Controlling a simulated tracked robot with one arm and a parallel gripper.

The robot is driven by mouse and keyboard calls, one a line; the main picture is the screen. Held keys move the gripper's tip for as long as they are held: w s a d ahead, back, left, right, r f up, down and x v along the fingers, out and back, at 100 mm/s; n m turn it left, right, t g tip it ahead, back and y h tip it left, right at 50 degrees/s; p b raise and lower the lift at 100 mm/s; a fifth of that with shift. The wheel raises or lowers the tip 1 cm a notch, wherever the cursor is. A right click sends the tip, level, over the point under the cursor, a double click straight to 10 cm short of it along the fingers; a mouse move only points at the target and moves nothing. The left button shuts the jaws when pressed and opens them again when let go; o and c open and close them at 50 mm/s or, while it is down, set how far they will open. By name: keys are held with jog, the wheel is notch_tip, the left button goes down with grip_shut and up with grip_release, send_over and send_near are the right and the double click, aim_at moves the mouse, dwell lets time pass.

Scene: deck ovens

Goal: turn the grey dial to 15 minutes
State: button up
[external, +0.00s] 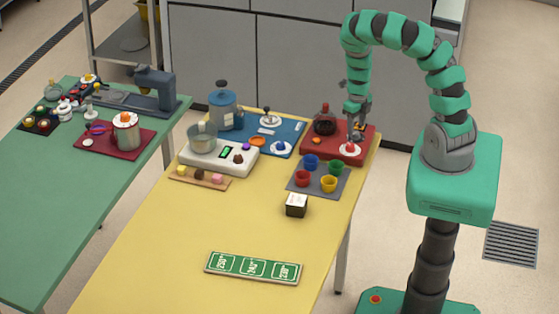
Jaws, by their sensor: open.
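My gripper (355,136) points down over the red board (366,146) at the back right of the yellow table. Its jaws are open, close above or around a small red-topped piece on a white disc (349,150); I cannot tell whether they touch it. On the blue mat, left of the gripper, a pale grey knob-like piece (270,117) stands at the back and a white round base with a blue-grey knob (281,147) at the front. Either could be the grey dial; any minute marks are too small to read.
A grey tray (318,185) with several coloured cups, a small dark box with a white top (296,204), a white scale (216,158) and a blue canister (224,106) stand nearby. The front of the yellow table (185,245) is mostly clear.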

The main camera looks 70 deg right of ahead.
aim_at(350, 137)
jog(key=shift+f, duration=1.4)
jog(key=c, duration=0.9)
